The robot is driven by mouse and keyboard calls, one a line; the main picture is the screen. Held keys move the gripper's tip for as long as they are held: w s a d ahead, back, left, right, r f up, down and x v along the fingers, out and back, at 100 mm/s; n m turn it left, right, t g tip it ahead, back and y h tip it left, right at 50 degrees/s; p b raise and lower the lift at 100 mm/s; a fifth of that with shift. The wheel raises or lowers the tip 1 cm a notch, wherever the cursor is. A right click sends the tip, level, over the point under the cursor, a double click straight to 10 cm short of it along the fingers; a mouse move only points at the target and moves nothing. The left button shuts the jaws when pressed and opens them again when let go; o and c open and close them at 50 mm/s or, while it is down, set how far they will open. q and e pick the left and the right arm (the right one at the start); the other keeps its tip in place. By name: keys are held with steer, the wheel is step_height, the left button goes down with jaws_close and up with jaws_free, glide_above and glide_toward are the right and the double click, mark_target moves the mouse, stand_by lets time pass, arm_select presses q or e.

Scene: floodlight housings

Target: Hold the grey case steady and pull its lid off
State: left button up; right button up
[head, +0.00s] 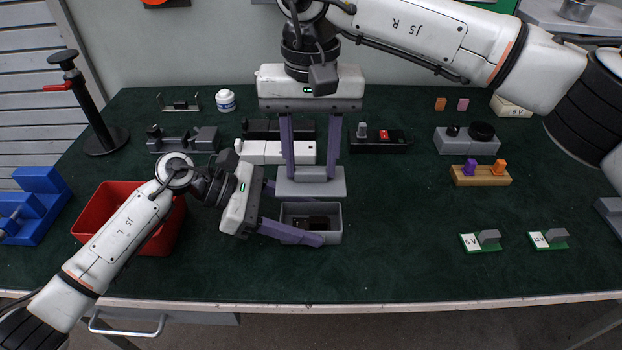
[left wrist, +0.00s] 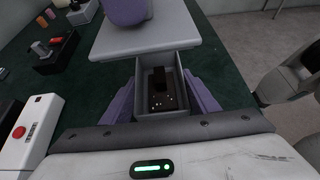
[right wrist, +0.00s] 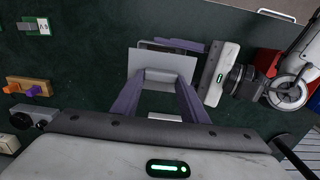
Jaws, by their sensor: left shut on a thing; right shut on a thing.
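The grey case (head: 334,226) stands on the green mat as an open-topped box with a dark part (left wrist: 163,97) inside. My left gripper (head: 298,214) is shut on the case, its purple fingers along opposite outer walls, as the left wrist view shows. The flat grey lid (head: 310,188) is off the case's rim, raised above it and shifted toward the back. My right gripper (head: 311,168) comes from above and is shut on the lid's raised grip (right wrist: 168,77). The lid hides part of the left gripper's far finger in the head view.
A red bin (head: 100,205) is at left. A white box with a red button (left wrist: 20,132) and black devices (head: 380,140) stand behind the case. A wooden block with two plugs (head: 480,176) and two green-based pieces (head: 480,241) are at right. The mat's front is clear.

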steer(key=shift+r, duration=3.2)
arm_select(q)
steer(key=o, duration=1.2)
